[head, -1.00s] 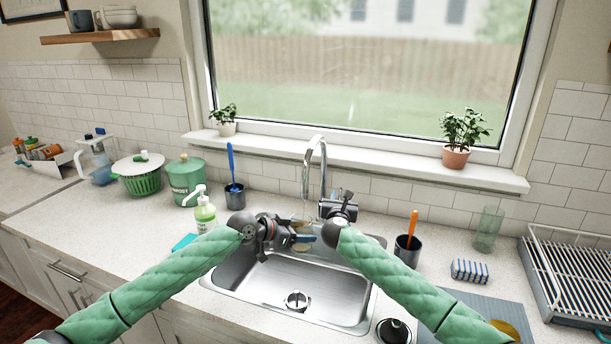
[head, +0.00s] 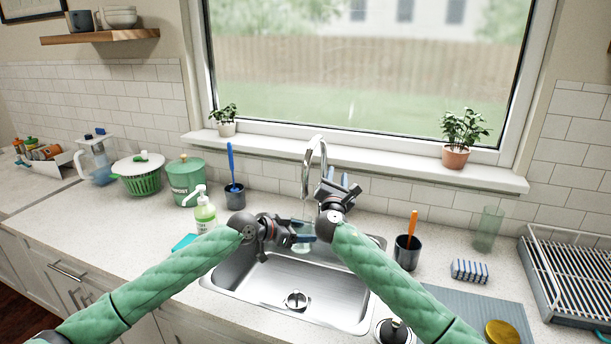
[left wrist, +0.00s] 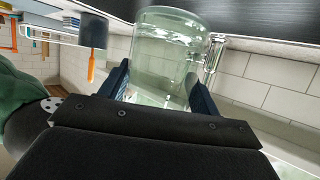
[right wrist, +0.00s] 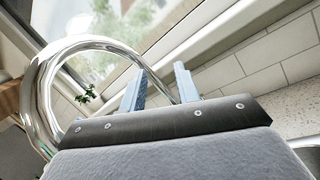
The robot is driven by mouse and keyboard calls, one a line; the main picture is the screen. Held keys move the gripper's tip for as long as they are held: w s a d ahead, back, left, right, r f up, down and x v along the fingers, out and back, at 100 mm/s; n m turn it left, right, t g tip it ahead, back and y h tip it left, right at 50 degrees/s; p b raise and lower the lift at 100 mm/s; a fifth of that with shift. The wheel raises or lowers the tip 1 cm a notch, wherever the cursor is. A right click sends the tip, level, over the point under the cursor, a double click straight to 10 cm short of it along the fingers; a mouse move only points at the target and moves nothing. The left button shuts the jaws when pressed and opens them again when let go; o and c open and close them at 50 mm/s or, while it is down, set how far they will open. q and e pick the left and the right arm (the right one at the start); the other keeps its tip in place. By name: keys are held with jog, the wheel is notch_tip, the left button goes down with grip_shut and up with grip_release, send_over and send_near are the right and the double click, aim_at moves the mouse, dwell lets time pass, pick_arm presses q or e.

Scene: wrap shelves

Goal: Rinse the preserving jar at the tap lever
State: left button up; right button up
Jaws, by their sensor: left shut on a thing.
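The preserving jar (head: 304,243), clear greenish glass, is over the back of the sink, below the tap spout (head: 308,150). My left gripper (head: 298,236) is shut on it. In the left wrist view the jar (left wrist: 165,50) sits between the two fingers; I cannot tell how much water is in it. My right gripper (head: 339,178) is raised beside the tap, to the right of the spout. In the right wrist view its fingers (right wrist: 160,72) are apart with no object held, and the curved spout (right wrist: 45,85) is close on the left. The tap lever is hidden in the head view.
The steel sink (head: 330,295) is otherwise clear around its drain. A soap bottle (head: 204,215) and a cup with a blue brush (head: 234,192) stand left. A cup with an orange brush (head: 407,250), a glass (head: 488,228), a sponge (head: 469,271) and a dish rack (head: 570,275) are right.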

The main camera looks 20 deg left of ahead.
notch_tip(320, 180, up, 7)
jog(key=s+m+t, duration=0.2)
jog(key=s+m, duration=0.1)
jog(key=m, duration=0.1)
jog(key=s+a+y, duration=0.1)
jog(key=s, duration=0.2)
jog(key=s+a+y, duration=0.1)
jog(key=s+a, duration=0.1)
jog(key=s, duration=0.2)
jog(key=s+a+y, duration=0.2)
jog(key=s, duration=0.1)
jog(key=shift+s+a+f, duration=0.25)
jog(key=shift+s, duration=0.05)
